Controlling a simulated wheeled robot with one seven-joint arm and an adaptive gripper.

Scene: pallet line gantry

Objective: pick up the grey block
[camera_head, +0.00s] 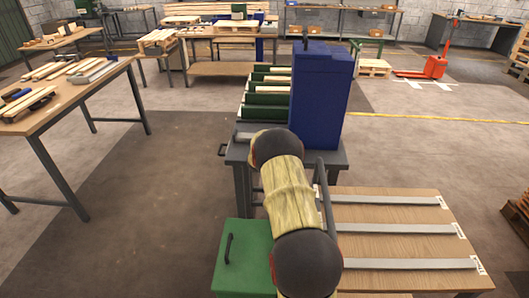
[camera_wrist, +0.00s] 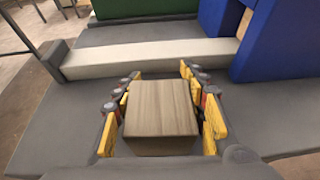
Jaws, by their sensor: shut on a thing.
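The grey block (camera_wrist: 160,110) shows in the wrist view as a grey-brown, wood-grained block with a square top. My gripper (camera_wrist: 162,108) has its yellow-padded fingers on the left and right sides of the block and is shut on it. The block is over a dark grey surface (camera_wrist: 45,120); I cannot tell whether it touches that surface. In the head view, my own arm hides the block and the gripper.
A pale bar (camera_wrist: 150,58) runs across the grey surface beyond the block. A tall blue housing (camera_head: 320,95) stands at its right, by green-and-wood slats (camera_head: 265,95). A green box (camera_head: 243,260) and a wooden table with metal strips (camera_head: 395,215) are nearer.

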